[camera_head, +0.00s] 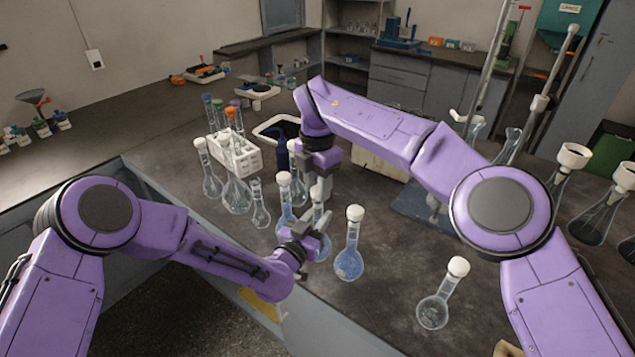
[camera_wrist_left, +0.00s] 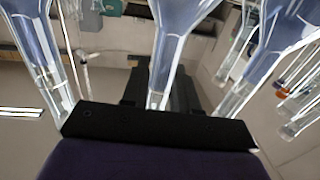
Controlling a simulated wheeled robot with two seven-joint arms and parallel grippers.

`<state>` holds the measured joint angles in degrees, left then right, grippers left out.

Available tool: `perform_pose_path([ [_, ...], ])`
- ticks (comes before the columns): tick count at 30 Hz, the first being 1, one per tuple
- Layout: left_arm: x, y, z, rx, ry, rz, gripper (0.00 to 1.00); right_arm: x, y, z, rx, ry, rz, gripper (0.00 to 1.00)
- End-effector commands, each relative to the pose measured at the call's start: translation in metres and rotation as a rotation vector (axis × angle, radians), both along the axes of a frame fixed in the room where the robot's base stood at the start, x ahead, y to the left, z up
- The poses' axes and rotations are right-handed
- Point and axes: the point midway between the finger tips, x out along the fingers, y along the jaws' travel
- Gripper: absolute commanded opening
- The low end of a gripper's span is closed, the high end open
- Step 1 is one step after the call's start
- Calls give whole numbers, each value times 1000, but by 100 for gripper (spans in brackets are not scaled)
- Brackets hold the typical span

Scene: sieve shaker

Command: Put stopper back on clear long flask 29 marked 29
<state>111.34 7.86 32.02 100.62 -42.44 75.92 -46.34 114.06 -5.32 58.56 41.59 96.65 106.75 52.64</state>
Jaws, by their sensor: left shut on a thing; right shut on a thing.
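A clear long-necked flask (camera_head: 318,214) stands upright between my two grippers in the head view; its number cannot be read. In the left wrist view, which is upside down, a flask (camera_wrist_left: 178,30) shows at the dark gripper (camera_wrist_left: 150,90). Whether the stopper touches the flask mouth cannot be told.
White-stoppered flasks stand close by: one right (camera_head: 349,263), one left (camera_head: 284,208), one further right (camera_head: 435,308). More flasks, a white tube rack (camera_head: 233,155) and a dark blue bottle (camera_head: 282,155) stand at the left.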

Motion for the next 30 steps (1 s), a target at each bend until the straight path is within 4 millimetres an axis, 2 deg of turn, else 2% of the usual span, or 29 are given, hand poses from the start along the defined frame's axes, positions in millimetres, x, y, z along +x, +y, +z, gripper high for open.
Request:
perform_pose_path([
  [7,-1,0,-2,2,4,-1,0,0,0,-3,0,0,-17,7],
  [10,-1,0,-2,2,4,-1,0,0,0,-3,1,1,-144,7],
  [14,-1,0,-2,2,4,-1,0,0,0,-4,2,2,-496,7],
  [24,-1,0,-2,2,4,-1,0,1,0,-5,1,4,-1552,7],
  [27,-1,0,-2,2,4,-1,0,2,-1,-5,1,2,-1793,7],
  [30,-1,0,-2,2,4,0,0,2,-1,-5,0,3,-1951,7],
])
